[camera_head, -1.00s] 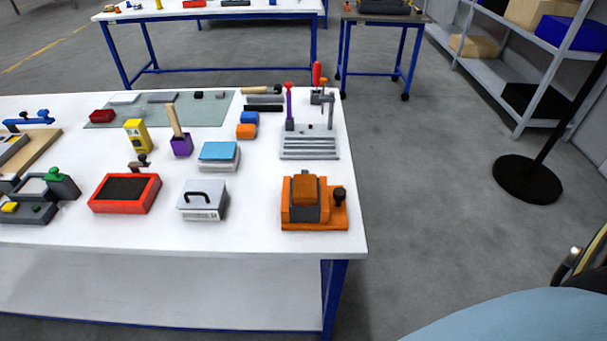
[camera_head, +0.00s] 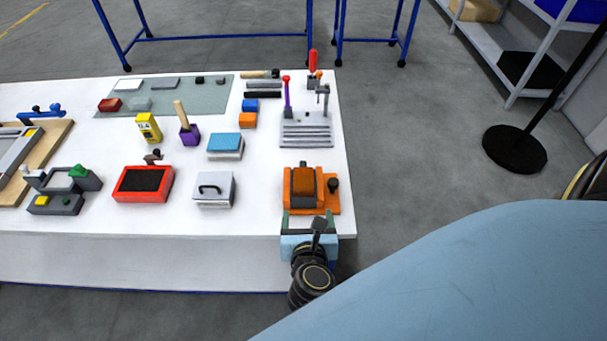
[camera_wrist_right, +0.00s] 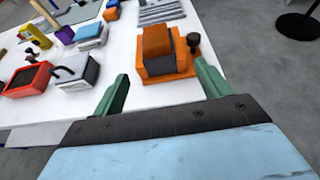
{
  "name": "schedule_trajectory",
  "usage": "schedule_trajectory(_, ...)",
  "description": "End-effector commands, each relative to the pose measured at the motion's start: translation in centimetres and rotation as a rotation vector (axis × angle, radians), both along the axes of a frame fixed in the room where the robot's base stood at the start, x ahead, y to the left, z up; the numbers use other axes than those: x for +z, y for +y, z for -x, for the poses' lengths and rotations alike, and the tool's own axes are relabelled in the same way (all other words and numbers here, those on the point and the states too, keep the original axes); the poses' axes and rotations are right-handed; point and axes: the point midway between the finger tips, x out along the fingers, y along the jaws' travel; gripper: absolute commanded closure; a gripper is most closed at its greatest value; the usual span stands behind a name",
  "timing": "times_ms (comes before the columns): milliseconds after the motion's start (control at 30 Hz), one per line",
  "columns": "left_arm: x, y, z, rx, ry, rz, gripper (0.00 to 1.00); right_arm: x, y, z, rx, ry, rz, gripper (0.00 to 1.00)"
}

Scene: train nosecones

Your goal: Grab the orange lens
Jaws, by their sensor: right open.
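Two orange things could be the lens, and I cannot tell which is meant. One is a small orange block (camera_head: 248,120), just in front of a blue block (camera_head: 250,105) near the table's middle. The other is an orange piece (camera_head: 304,181) in a dark grey and orange fixture (camera_head: 331,207) at the front right corner. It also shows in the right wrist view (camera_wrist_right: 157,41). My right gripper (camera_head: 307,221) is open and empty, with green fingers at the table's front edge, just before the fixture. In the right wrist view the fingers (camera_wrist_right: 160,78) point towards it. My left gripper is out of view.
A grey slotted stand (camera_head: 306,133) with a purple lever is behind the fixture. A white box with a black handle (camera_head: 214,190), a blue-topped box (camera_head: 225,144) and a red tray (camera_head: 143,184) stand to the left. Bare white tabletop (camera_head: 262,200) lies between.

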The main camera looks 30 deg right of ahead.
Motion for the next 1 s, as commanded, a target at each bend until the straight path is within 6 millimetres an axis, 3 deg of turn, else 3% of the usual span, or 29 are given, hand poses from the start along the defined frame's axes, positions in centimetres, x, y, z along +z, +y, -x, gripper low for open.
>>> schedule_trajectory(333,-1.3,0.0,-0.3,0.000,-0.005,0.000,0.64,-2.2,-3.0,-4.9,-0.013,-0.012,-0.017,0.24)
schedule_trajectory(1000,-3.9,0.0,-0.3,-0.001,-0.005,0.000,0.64,-4.6,-5.8,-10.9,-0.010,-0.008,-0.015,0.24)
